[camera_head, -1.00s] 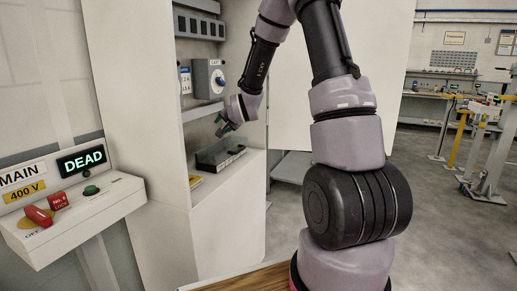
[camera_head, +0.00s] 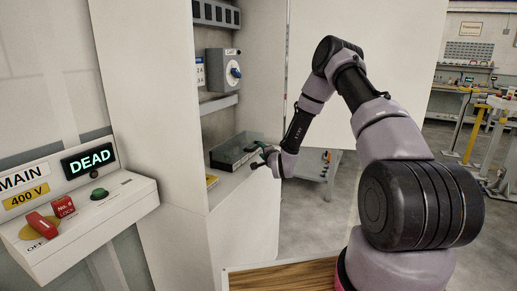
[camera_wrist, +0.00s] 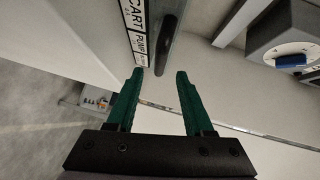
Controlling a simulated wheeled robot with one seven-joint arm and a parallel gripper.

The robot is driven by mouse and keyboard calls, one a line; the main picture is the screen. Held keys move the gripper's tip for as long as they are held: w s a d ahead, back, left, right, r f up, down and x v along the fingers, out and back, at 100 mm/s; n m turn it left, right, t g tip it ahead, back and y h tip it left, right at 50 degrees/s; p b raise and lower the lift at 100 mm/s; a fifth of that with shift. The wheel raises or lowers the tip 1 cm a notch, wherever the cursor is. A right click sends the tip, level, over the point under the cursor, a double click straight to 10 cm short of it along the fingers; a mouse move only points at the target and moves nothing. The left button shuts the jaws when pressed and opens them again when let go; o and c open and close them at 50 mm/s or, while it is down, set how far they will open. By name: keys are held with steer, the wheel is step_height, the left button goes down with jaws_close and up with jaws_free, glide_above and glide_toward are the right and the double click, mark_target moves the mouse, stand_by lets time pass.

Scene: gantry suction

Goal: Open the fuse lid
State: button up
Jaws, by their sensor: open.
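A low grey fuse box (camera_head: 228,155) sits on the cabinet's lower ledge, at the ledge's right side. Its top looks dark; I cannot tell how its lid stands. My gripper (camera_head: 262,152) is at the box's right end, in front of the cabinet. In the wrist view my gripper (camera_wrist: 160,74) has its two green fingers apart with nothing between the tips. Beyond the tips is a dark bar-like handle (camera_wrist: 171,42) on a grey surface, next to a white label (camera_wrist: 136,28) reading "CART PUMP". The handle appears apart from the fingers.
A grey switch box (camera_head: 218,70) with a blue knob hangs above the ledge; it also shows in the wrist view (camera_wrist: 284,35). A yellow item (camera_head: 212,181) lies on the ledge. The control panel (camera_head: 75,225) at left shows "DEAD". An open white door panel (camera_head: 378,40) stands behind my arm.

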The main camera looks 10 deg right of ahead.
mark_target(257, 147)
steer(key=w, duration=0.4)
steer(key=w+a+f, duration=0.1)
steer(key=w, duration=0.1)
steer(key=shift+w, duration=0.25)
jaws_close()
stand_by(1.2)
